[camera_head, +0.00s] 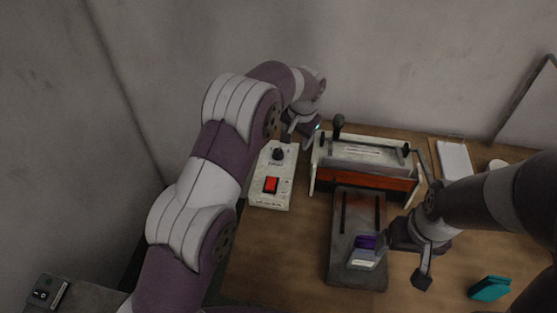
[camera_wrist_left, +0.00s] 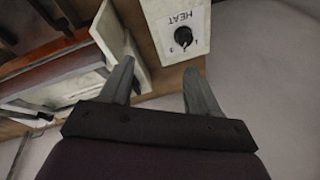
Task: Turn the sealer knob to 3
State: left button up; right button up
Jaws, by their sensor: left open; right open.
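The black sealer knob (camera_head: 278,153) is on the upper part of a white control box (camera_head: 262,200), above a red switch (camera_head: 271,185). In the left wrist view the knob (camera_wrist_left: 183,37) sits beside the upside-down word HEAT, with small scale marks around it. Its setting is too small to read surely. My left gripper (camera_head: 303,127) is behind and right of the knob, its fingers partly hidden by my wrist. In the left wrist view the left gripper (camera_wrist_left: 160,78) is open and empty, with the knob beyond its fingertips. My right gripper (camera_head: 402,266) is open over the table.
The sealer (camera_head: 365,155), with a black-knobbed lever, stands right of the box. A grey plate (camera_head: 340,270) in front bears a purple item (camera_head: 365,242) with a pale label, close to my right gripper. A teal object (camera_head: 489,289) lies at right. A wall is behind.

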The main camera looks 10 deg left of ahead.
aim_at(278, 151)
pick_arm(q)
jog(key=w+a+f+n+p, duration=0.1)
jog(key=f+n, duration=0.2)
jog(key=n, duration=0.1)
jog(key=w+a+f+n+y+p, duration=0.1)
jog(key=a+f+n, duration=0.1)
jog(key=f+n, duration=0.2)
jog(key=w+a+f+n+t+p, duration=0.1)
jog(key=w+a+f+n+p, duration=0.1)
jog(key=f+n, duration=0.1)
jog(key=shift+a+f+n, duration=0.2)
jog(key=shift+f+n, duration=0.1)
jog(key=shift+n, duration=0.5)
jog(key=shift+w+a+f+y, duration=0.1)
jog(key=shift+w+f+y, duration=0.15)
jog(key=shift+f, duration=0.3)
